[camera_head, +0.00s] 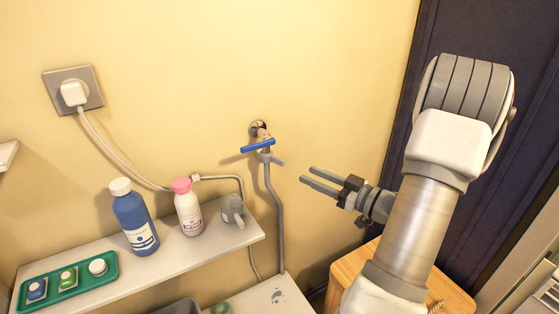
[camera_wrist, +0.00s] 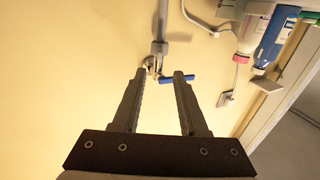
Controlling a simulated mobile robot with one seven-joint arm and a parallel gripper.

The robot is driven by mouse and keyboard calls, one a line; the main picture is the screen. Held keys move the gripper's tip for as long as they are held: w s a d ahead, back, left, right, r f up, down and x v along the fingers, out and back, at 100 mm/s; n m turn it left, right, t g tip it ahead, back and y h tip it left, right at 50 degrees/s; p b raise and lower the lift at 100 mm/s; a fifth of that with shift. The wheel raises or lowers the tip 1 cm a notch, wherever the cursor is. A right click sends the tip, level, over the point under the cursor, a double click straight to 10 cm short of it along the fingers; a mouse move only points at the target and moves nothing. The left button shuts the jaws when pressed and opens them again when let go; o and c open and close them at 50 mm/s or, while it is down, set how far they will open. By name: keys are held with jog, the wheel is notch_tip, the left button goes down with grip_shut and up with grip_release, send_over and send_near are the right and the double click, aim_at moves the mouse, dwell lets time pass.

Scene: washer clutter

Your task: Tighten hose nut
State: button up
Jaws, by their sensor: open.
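The grey hose nut (camera_head: 271,158) with small wings sits under the wall tap, at the top of the grey hose (camera_head: 277,215). The tap's blue lever (camera_head: 257,146) is just above it. In the head view my gripper (camera_head: 307,174) is open and empty, to the right of the nut, with its fingers pointing left towards it. In the wrist view, which looks upside down, my gripper's fingertips (camera_wrist: 159,75) are spread, with the tap and part of the blue lever (camera_wrist: 182,79) between and behind them. The nut (camera_wrist: 159,48) shows beyond the tips, apart from them.
A shelf (camera_head: 200,238) at left holds a blue bottle (camera_head: 135,220), a pink-capped bottle (camera_head: 188,212), a grey jug-like item (camera_head: 232,210) and a green tray (camera_head: 105,272). A plug (camera_head: 74,93) and cable are on the wall. A wooden cabinet (camera_head: 362,262) stands below my arm.

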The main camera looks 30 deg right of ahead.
aim_at(284, 163)
jog(key=p+x, duration=0.1)
jog(key=x, duration=1)
jog(key=shift+d, duration=0.1)
grip_shut()
